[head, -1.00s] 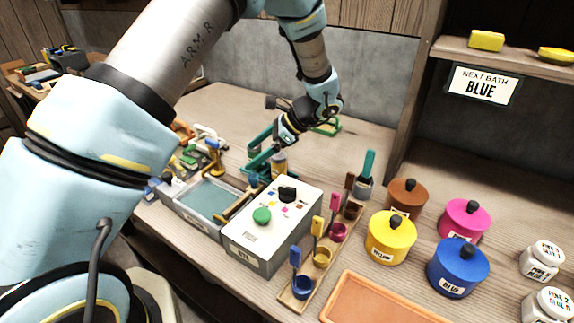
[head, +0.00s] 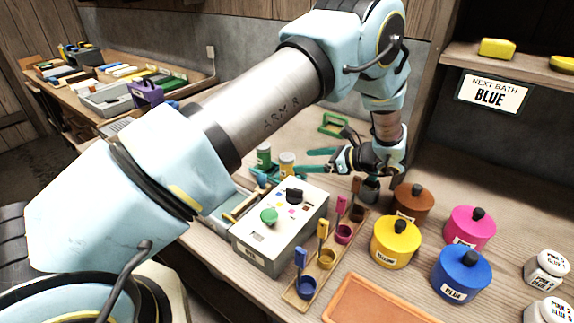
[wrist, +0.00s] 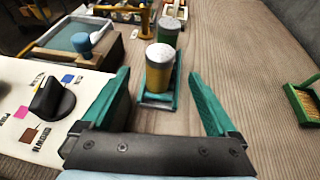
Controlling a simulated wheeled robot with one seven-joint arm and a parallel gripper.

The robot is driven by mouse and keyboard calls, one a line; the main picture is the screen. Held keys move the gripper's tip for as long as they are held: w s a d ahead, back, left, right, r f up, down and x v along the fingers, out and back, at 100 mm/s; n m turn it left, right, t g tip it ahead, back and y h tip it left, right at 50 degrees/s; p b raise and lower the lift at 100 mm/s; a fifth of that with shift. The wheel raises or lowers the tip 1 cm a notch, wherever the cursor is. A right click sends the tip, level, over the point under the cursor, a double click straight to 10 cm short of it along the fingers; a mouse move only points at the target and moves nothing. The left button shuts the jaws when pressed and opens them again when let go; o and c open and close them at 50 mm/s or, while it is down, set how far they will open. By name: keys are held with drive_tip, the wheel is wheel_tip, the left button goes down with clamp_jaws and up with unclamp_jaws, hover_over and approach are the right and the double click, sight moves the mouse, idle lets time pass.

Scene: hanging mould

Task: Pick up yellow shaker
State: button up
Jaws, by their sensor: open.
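The yellow shaker (head: 287,163) stands upright on the bench with a pale grey top. In the wrist view the yellow shaker (wrist: 158,72) rises from a small teal holder (wrist: 157,103), straight ahead and between the lines of my fingers. My gripper (head: 309,163) is open and empty, to the right of the shaker, with its teal fingers pointing left towards it. In the wrist view my gripper (wrist: 159,75) has both fingers spread, with a gap either side of the shaker. A contact is not visible. A green shaker (wrist: 169,31) stands just behind the yellow one.
A white control box (head: 282,222) with a black knob stands close on the near side. A tray of water (wrist: 72,38) lies beyond it. Lidded dye pots, including a yellow one (head: 396,243), stand right of the cup rack (head: 334,268).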

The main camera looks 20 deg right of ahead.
sight(287, 161)
drive_tip(key=p+x, duration=0.1)
drive_tip(key=x, duration=0.1)
drive_tip(key=shift+w+a+f, duration=0.1)
drive_tip(key=shift+w+a, duration=0.1)
drive_tip(key=shift+w, duration=0.1)
drive_tip(key=p+x, duration=0.2)
drive_tip(key=x, duration=0.2)
drive_tip(key=shift+w+a, duration=0.15)
drive_tip(key=shift+w, duration=0.05)
drive_tip(key=shift+w+a+f, duration=0.1)
drive_tip(key=shift+w+f, duration=0.1)
drive_tip(key=shift+f, duration=0.1)
drive_tip(key=c, duration=1.5)
